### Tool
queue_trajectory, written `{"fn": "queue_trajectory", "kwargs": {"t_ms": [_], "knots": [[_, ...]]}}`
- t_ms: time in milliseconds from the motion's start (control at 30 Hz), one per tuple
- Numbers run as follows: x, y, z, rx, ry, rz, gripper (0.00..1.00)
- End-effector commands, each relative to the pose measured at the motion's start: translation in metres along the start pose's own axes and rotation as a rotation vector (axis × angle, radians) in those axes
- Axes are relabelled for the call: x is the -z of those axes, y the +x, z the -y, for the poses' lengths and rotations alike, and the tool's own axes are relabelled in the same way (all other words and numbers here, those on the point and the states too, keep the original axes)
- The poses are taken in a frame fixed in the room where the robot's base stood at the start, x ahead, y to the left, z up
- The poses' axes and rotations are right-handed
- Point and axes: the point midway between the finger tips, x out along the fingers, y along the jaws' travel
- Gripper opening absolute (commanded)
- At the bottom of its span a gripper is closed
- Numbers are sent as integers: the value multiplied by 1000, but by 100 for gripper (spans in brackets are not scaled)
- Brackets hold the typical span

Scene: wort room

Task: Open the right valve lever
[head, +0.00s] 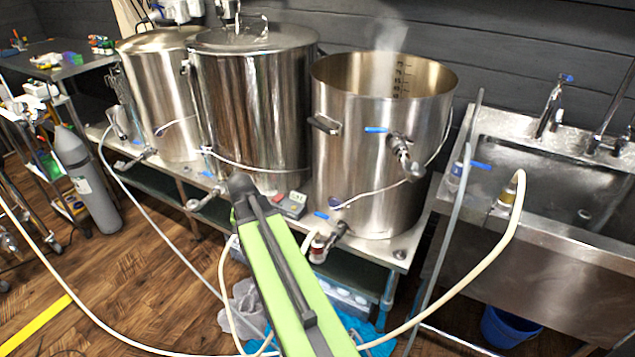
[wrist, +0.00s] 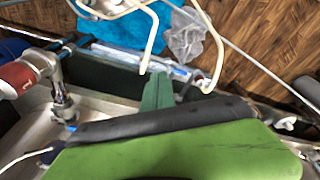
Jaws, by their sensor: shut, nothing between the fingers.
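Several valves with blue levers are in the head view. On the open right kettle (head: 385,150), one blue lever (head: 376,130) lies level at the upper valve (head: 405,155). Another blue lever (head: 321,215) is at the lower valve (head: 338,231), which has a red fitting (head: 318,250). A further blue lever (head: 480,165) is on the pipe by the sink. I cannot tell which one is the right valve lever. My gripper (head: 240,186) is shut and empty, in front of the middle kettle, left of the lower right valve. In the wrist view a valve (wrist: 62,100) with a red fitting shows at left.
The lidded middle kettle (head: 250,100) and left kettle (head: 165,95) stand on the steel bench. A small grey box (head: 291,205) sits near my gripper. Pale hoses (head: 480,255) loop across the front. The sink (head: 560,165) is at right, and a grey cylinder (head: 85,180) stands at left.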

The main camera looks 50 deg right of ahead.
Motion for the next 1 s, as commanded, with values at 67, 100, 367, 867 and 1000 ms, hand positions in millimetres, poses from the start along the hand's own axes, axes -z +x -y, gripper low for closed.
{"fn": "queue_trajectory", "kwargs": {"t_ms": [67, 100, 367, 867, 1000], "knots": [[52, -50, -62, -32, 192, -40, 0], [68, -60, -88, -46, 274, -60, 0], [112, -82, -181, -91, 551, -130, 0], [114, -28, -188, -92, 557, -131, 0], [116, 1, -191, -92, 556, -131, 0]]}}
